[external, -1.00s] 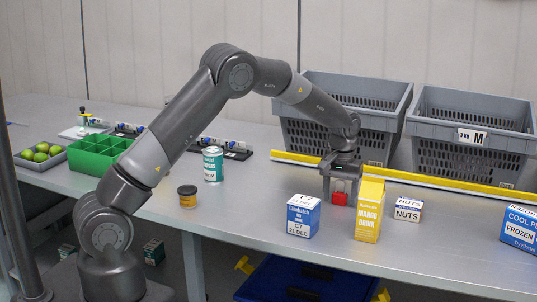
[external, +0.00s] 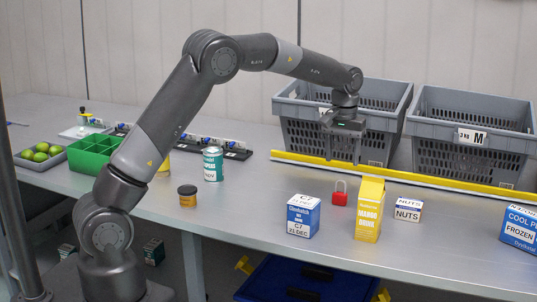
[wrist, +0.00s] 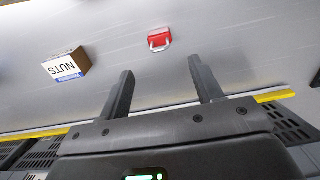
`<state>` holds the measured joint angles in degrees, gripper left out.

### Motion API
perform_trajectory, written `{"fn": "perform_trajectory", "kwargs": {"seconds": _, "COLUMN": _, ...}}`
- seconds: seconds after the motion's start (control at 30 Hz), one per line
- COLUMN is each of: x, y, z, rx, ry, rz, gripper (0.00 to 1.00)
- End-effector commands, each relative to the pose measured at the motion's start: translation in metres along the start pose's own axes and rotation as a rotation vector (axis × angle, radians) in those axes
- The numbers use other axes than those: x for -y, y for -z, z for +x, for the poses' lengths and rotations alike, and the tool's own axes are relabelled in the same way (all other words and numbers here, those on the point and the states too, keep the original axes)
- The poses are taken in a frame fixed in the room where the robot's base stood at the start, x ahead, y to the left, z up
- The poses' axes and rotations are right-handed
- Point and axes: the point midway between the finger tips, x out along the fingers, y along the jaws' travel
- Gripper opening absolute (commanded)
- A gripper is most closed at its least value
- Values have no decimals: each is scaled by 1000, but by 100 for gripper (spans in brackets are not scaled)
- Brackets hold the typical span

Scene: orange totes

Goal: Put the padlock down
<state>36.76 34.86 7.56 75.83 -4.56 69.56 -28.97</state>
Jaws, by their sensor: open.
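The red padlock (external: 339,198) with a grey shackle stands on the grey table between the blue-and-white carton and the yellow mango drink carton. It also shows in the wrist view (wrist: 159,42), beyond the fingertips and apart from them. My gripper (external: 343,160) is open and empty, raised above and behind the padlock, in front of the left grey crate. In the wrist view its two fingers (wrist: 160,78) are spread wide with nothing between them.
The mango drink carton (external: 369,212) is close right of the padlock, and the blue-and-white carton (external: 303,217) is at its left. A nuts box (external: 408,210) stands farther right. A yellow strip (external: 440,181) runs before two grey crates (external: 470,127).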

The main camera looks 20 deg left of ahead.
Motion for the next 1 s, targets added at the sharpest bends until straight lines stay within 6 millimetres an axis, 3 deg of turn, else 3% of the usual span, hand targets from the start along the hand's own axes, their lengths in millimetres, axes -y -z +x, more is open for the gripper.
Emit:
{"fn": "perform_trajectory", "kwargs": {"seconds": 0.17, "x": 26, "y": -4, "z": -26, "rx": -18, "ry": -18, "rz": -9, "gripper": 60}}
{"fn": "perform_trajectory", "kwargs": {"seconds": 0.47, "x": 131, "y": -44, "z": -98, "rx": -108, "ry": -77, "rz": -20, "gripper": 60}}
{"fn": "perform_trajectory", "kwargs": {"seconds": 0.7, "x": 208, "y": -101, "z": -135, "rx": -196, "ry": -100, "rz": -20, "gripper": 60}}
{"fn": "perform_trajectory", "kwargs": {"seconds": 1.0, "x": 283, "y": -189, "z": -150, "rx": -315, "ry": -93, "rz": -14, "gripper": 60}}
